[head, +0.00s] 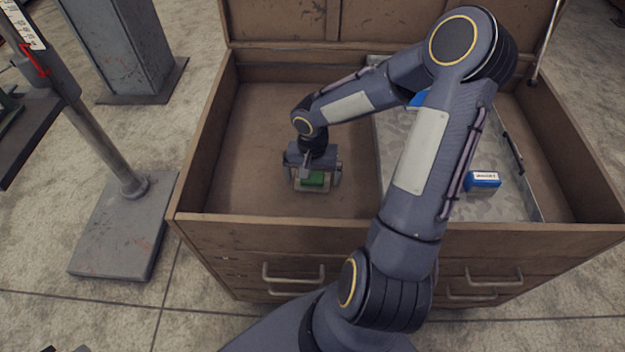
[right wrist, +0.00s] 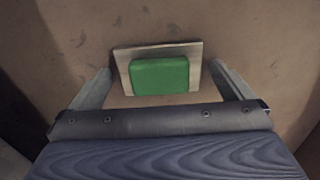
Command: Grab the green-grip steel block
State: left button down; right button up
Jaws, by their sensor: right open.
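The steel block with the green grip (head: 313,179) lies on the floor of the brown chest's left part. In the right wrist view its green grip (right wrist: 159,75) sits on a pale steel plate, near the middle of the picture. My right gripper (head: 312,176) is over the block, pointing down. In the right wrist view the right gripper's (right wrist: 163,82) two fingers are spread, one on each side of the block, with a gap to it on both sides. Whether the fingertips touch the chest floor cannot be told. My left gripper is not in view.
The brown chest (head: 195,160) has raised walls around the block and an open lid behind. A metal stand (head: 110,240) is outside at left. The chest floor left of the block is clear.

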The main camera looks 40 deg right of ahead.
jog(key=c, duration=1.2)
jog(key=shift+c, duration=0.2)
jog(key=shift+r, duration=0.1)
